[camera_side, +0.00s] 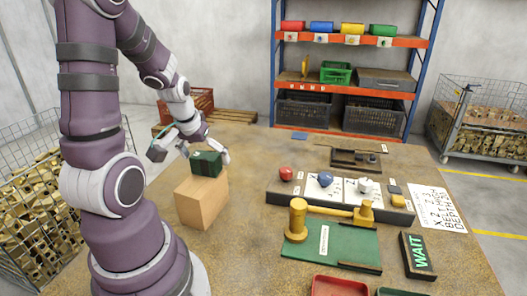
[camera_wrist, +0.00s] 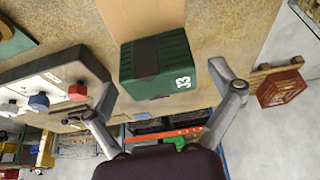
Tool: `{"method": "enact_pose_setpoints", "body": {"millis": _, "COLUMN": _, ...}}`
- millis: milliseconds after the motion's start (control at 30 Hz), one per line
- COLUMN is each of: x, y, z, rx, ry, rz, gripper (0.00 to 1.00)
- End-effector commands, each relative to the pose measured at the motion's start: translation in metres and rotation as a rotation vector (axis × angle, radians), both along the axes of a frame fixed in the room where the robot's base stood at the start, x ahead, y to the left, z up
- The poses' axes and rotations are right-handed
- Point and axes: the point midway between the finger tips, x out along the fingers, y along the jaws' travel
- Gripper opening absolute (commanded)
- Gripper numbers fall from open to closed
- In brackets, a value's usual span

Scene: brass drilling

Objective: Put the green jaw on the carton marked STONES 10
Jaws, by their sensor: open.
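A dark green block (camera_side: 206,163), which looks like the green jaw, rests on top of a plain tan box (camera_side: 203,204). In the wrist view the green block (camera_wrist: 172,78) has a dark band across it and white characters near one edge. The tan box (camera_wrist: 140,22) shows behind it. I can read no STONES 10 marking on the box or elsewhere. My gripper (camera_side: 191,153) is open at the green block. In the wrist view its fingers (camera_wrist: 165,105) are spread wide, one on each side of the block, with visible gaps.
A grey fixture (camera_side: 340,201) with red, blue and white knobs stands to the right. A shelf rack (camera_side: 350,90) stands behind. The table around the tan box is mostly clear.

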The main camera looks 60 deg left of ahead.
Motion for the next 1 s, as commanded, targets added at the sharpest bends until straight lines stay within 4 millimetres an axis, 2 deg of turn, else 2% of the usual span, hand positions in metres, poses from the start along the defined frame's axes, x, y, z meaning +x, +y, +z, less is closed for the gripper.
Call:
{"method": "enact_pose_setpoints", "body": {"millis": 167, "x": -0.004, "y": -0.004, "z": 0.020, "rx": 0.006, "ry": -0.005, "rz": 0.000, "gripper": 0.91}}
{"method": "enact_pose_setpoints", "body": {"millis": 500, "x": -0.025, "y": -0.026, "z": 0.093, "rx": 0.009, "ry": -0.008, "rz": -0.001, "gripper": 0.91}}
{"method": "enact_pose_setpoints", "body": {"millis": 700, "x": -0.029, "y": -0.036, "z": 0.112, "rx": 0.004, "ry": -0.005, "rz": -0.022, "gripper": 0.91}}
{"method": "enact_pose_setpoints", "body": {"millis": 767, "x": -0.020, "y": -0.051, "z": 0.114, "rx": 0.007, "ry": -0.013, "rz": -0.098, "gripper": 0.91}}
{"method": "enact_pose_setpoints", "body": {"millis": 900, "x": 0.004, "y": -0.116, "z": 0.111, "rx": 0.023, "ry": -0.047, "rz": -0.412, "gripper": 0.91}}
{"method": "enact_pose_setpoints", "body": {"millis": 1000, "x": 0.007, "y": -0.159, "z": 0.108, "rx": 0.033, "ry": -0.074, "rz": -0.621, "gripper": 0.91}}
